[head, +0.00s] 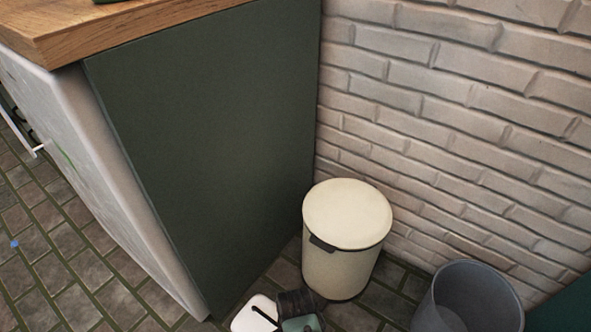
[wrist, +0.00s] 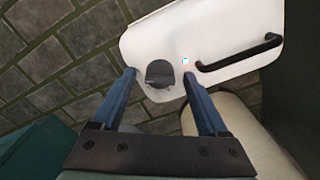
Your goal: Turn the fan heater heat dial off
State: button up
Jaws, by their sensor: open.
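The fan heater (wrist: 210,35) has a white top with a black handle (wrist: 240,53) and a small lit light (wrist: 185,61). Its grey heat dial (wrist: 160,74) sits near the edge of the top. My gripper (wrist: 159,73) is open, its two blue fingers to either side of the dial in the wrist view. I cannot tell whether they touch it. In the head view, only a part of the white heater (head: 250,318) shows at the bottom edge, and the dial is hidden there behind my gripper and wrist.
A cream lidded bin (head: 340,262) stands just behind the heater, by the white brick wall (head: 440,110). A grey open bin (head: 468,300) is to the right. A dark green cabinet side (head: 210,140) rises at the left. The floor is dark tile.

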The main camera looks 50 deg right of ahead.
jog(key=shift+c, duration=0.4)
grip_shut()
